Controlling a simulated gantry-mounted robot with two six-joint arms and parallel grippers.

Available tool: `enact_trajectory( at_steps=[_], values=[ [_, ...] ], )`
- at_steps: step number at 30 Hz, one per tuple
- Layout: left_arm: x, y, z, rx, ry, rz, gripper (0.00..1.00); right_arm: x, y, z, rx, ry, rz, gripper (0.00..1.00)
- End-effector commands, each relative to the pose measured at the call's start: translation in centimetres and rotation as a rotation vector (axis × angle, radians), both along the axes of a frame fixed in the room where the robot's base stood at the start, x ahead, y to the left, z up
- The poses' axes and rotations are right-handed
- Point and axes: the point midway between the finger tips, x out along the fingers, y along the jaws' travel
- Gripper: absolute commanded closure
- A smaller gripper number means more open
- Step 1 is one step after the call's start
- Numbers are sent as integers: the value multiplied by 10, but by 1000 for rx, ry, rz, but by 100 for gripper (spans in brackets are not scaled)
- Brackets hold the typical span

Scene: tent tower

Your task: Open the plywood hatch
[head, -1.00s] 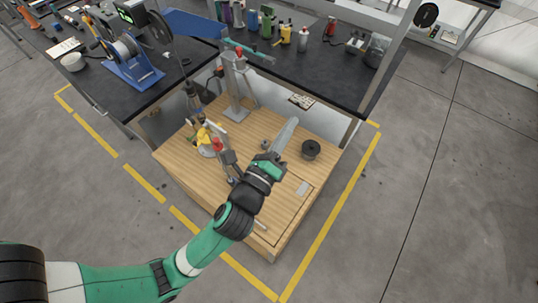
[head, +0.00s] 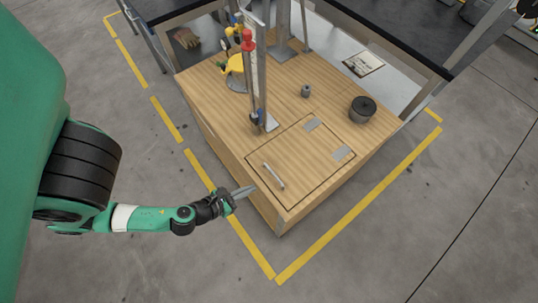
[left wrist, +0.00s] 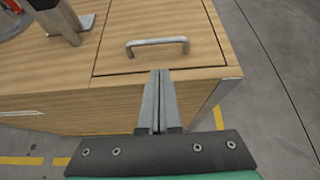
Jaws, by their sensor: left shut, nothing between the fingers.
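The plywood hatch (head: 302,162) is a square panel lying closed and flush in the top of the wooden bench, at its near corner. It has a silver bar handle (head: 273,176) near its left edge and two grey hinge plates on the far right side. My left gripper (head: 250,189) is shut and empty, just off the bench's edge beside the handle, not touching it. In the left wrist view, the closed fingers (left wrist: 160,75) point at the handle (left wrist: 158,45), with a small gap between. My right gripper is not in view.
A metal stand with a red knob (head: 257,80) rises beside the hatch's far corner. A dark round pot (head: 362,109) and a small grey weight (head: 306,91) stand beyond the hatch. Yellow tape marks the open floor around the bench.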

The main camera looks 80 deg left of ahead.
Motion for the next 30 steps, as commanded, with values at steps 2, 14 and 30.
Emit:
enact_trajectory(
  at_steps=[2,14,30],
  values=[
    [2,1,-1,-4,4,7,100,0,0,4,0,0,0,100],
    [39,20,-17,-1,-12,13,100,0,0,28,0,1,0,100],
    [78,36,-48,1,-8,3,100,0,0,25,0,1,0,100]
  ],
)
